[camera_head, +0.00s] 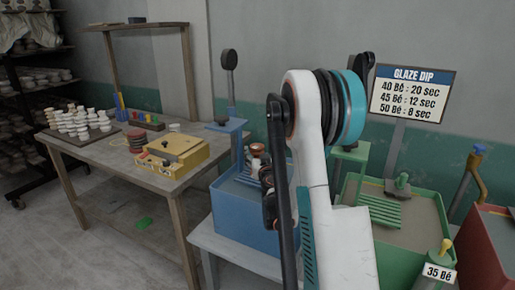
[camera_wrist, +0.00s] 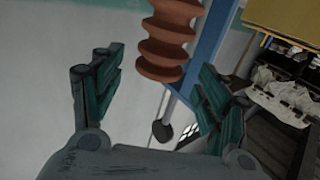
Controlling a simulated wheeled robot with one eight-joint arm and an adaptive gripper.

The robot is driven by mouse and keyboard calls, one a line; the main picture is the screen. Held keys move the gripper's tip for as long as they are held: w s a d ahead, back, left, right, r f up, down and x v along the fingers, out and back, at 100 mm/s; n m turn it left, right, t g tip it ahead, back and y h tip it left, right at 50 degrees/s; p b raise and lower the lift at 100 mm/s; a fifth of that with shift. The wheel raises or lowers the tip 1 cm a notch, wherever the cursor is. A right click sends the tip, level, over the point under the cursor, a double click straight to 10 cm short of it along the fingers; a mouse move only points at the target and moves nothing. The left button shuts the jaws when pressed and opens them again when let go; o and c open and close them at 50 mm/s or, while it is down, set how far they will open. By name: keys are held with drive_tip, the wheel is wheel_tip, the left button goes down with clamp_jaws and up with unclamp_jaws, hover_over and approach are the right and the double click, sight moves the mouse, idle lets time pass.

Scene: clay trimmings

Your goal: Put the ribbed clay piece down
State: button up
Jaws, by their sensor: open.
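The ribbed clay piece (camera_wrist: 166,45) is reddish brown with several rounded ridges. It shows at the top middle of the wrist view, beyond and between the fingers, and its upper end is cut off by the frame. My gripper (camera_wrist: 160,68) is open, its two dark green fingers apart with a visible gap on each side of the piece. In the head view a small reddish piece (camera_head: 258,149) shows above the blue tank (camera_head: 247,212), just left of my white arm. My arm hides much of that area, and I cannot tell there what supports the piece.
A blue post (camera_wrist: 208,45) stands close behind the piece in the wrist view, beside a rod with a dark knob (camera_wrist: 162,131). A wooden table (camera_head: 75,147) with a yellow box (camera_head: 178,152) and white cups stands left. A green tank (camera_head: 425,215) stands right.

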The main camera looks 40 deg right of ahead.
drive_tip(key=p+v, duration=0.1)
drive_tip(key=v, duration=0.6)
drive_tip(key=shift+s+a, duration=0.15)
drive_tip(key=shift+s, duration=0.15)
